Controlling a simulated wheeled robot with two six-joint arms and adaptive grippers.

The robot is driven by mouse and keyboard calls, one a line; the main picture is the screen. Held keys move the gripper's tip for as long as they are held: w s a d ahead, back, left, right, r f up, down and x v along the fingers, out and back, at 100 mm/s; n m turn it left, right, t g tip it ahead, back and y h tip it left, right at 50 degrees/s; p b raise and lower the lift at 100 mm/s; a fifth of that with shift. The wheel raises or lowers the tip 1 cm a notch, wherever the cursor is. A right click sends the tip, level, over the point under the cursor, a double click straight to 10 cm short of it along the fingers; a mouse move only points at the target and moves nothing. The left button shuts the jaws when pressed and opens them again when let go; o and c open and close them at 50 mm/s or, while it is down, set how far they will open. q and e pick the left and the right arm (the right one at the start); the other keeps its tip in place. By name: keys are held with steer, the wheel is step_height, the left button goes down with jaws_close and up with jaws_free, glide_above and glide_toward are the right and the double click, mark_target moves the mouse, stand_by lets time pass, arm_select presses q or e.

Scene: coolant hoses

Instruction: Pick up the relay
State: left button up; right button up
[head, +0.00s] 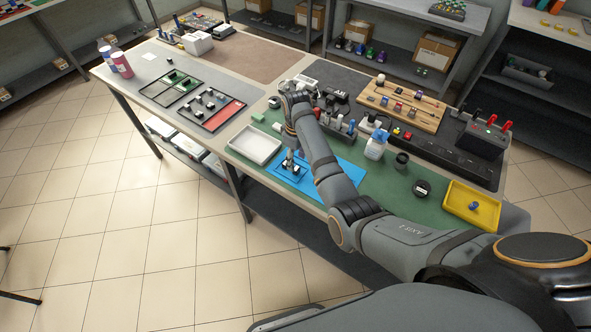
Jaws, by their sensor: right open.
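My right gripper (291,162) points down over the blue mat (344,172) on the workbench, near the mat's left side. It is open. Small dark and blue parts lie on the mat right under its fingers. One of them may be the relay, but they are too small and too covered by the fingers to tell. My right forearm crosses the bench and hides part of the mat and of what lies behind it. My left gripper is not in view.
A white tray (236,145) stands just left of the mat.

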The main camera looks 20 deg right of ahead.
mark_target(296, 169)
step_height(296, 169, down, 2)
steer(key=shift+s+f+p, duration=0.1)
steer(key=shift+f+p, duration=0.1)
steer(key=shift+p, duration=0.15)
step_height(296, 169, down, 2)
steer(key=shift+f, duration=0.2)
steer(key=c, duration=0.3)
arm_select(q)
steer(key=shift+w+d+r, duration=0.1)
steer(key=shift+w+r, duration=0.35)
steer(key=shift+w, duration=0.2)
arm_select(e)
steer(key=c, duration=0.7)
